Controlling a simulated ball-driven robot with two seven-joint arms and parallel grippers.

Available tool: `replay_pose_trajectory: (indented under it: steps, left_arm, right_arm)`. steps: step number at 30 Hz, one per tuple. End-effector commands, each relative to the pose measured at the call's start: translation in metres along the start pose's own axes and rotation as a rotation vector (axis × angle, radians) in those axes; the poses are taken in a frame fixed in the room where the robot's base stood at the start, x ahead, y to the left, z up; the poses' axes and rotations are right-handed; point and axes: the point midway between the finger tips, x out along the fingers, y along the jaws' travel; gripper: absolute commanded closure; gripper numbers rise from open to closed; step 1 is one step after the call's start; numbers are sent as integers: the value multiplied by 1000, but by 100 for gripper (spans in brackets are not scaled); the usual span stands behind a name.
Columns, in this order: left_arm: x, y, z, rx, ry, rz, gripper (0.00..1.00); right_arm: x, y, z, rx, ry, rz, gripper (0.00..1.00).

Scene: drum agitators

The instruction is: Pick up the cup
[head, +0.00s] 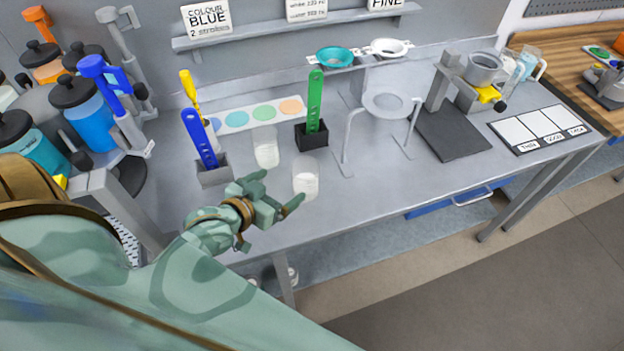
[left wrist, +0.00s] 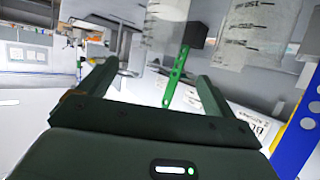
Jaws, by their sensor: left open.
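Two clear measuring cups stand on the grey bench in the head view. The nearer cup (head: 306,181) holds something whitish low down and is just beyond my left gripper's fingertips. The farther cup (head: 265,148) stands behind it, to the left. My left gripper (head: 281,188) is open and empty, with its fingers pointing toward the nearer cup. In the left wrist view, the open fingers (left wrist: 155,71) have no cup between them. Two graduated cups show at the top of that view, one at the middle (left wrist: 166,22) and one farther right (left wrist: 243,32). My right gripper is out of view.
A blue spatula (head: 199,138) in a grey holder and a green spatula (head: 315,100) in a black holder stand near the cups. Behind is a colour-dot strip (head: 237,118). A funnel stand (head: 388,105) is to the right. The front bench right of the cups is clear.

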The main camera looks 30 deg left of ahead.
Motion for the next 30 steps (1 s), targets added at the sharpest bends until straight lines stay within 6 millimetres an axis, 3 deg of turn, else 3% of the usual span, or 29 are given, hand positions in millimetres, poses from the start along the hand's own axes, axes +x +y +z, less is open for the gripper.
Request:
replay_pose_trajectory:
  steps: [3, 6, 14, 21, 30]
  left_arm:
    - [31, 0, 0, -1, 4, 0, 9]
    - [49, 0, 0, -1, 2, 0, 9]
    - [73, 0, 0, -1, 1, 1, 9]
    - [110, -1, 0, -2, 1, 0, 9]
    - [115, 0, 0, -1, 0, 0, 12]
  right_arm:
    - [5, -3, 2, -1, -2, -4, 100]
    - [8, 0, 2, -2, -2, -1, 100]
    - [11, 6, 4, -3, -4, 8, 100]
    - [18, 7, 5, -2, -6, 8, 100]
    - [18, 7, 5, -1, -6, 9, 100]
